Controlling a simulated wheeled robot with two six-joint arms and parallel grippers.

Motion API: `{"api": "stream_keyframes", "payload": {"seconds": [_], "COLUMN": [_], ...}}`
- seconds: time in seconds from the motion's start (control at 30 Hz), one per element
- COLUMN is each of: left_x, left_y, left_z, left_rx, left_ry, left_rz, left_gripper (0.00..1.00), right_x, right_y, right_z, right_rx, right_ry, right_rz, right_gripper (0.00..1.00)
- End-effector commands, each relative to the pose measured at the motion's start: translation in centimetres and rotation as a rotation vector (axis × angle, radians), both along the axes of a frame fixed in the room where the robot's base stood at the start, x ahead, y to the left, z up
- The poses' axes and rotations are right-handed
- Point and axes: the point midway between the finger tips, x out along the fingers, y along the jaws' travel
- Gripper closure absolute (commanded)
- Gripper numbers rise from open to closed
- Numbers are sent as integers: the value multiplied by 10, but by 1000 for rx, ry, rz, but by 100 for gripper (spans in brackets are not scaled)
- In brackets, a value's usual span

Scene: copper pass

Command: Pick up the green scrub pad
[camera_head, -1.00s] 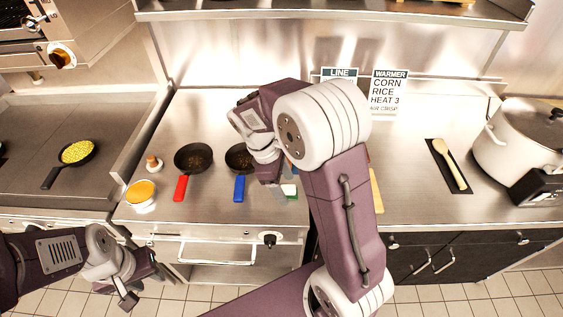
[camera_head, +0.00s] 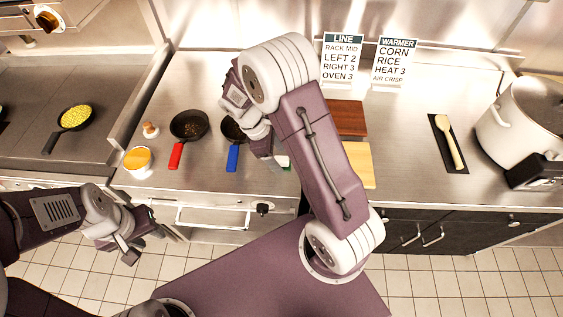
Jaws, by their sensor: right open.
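A small sliver of white and green (camera_head: 285,164) shows on the counter beside my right gripper; it seems to be the green scrub pad, mostly hidden by my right arm. My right gripper (camera_head: 273,160) points down at the counter, just left of that sliver. Its jaws are open, but the fingertips are small and partly covered, so I cannot tell whether they touch the pad. My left gripper (camera_head: 146,245) hangs over the floor in front of the counter at lower left, with its fingers apart and empty.
A blue-handled pan (camera_head: 232,158) lies just left of my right gripper, a red-handled pan (camera_head: 188,125) further left. A yellow board (camera_head: 360,165) and brown board (camera_head: 350,118) lie right of my arm.

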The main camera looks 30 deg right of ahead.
Motion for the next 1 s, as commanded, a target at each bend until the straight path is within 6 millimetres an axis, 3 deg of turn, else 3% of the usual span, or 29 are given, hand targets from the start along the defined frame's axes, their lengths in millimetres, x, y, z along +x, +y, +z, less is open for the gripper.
{"api": "stream_keyframes", "payload": {"seconds": [0.17,0.4,0.63,1.0], "left_x": [0,0,0,0], "left_y": [0,0,0,0], "left_z": [1,1,1,1], "left_rx": [0,0,0,0], "left_ry": [0,0,0,0], "left_rz": [0,0,0,0], "left_gripper": [64,64,64,64], "right_x": [-6,-6,-6,-5], "right_y": [-9,-9,-9,-9], "right_z": [-24,-27,-27,-18], "right_rx": [0,1,1,1], "right_ry": [3,0,0,-2], "right_rz": [-2,-1,-1,-1], "right_gripper": [33,33,97,99]}}
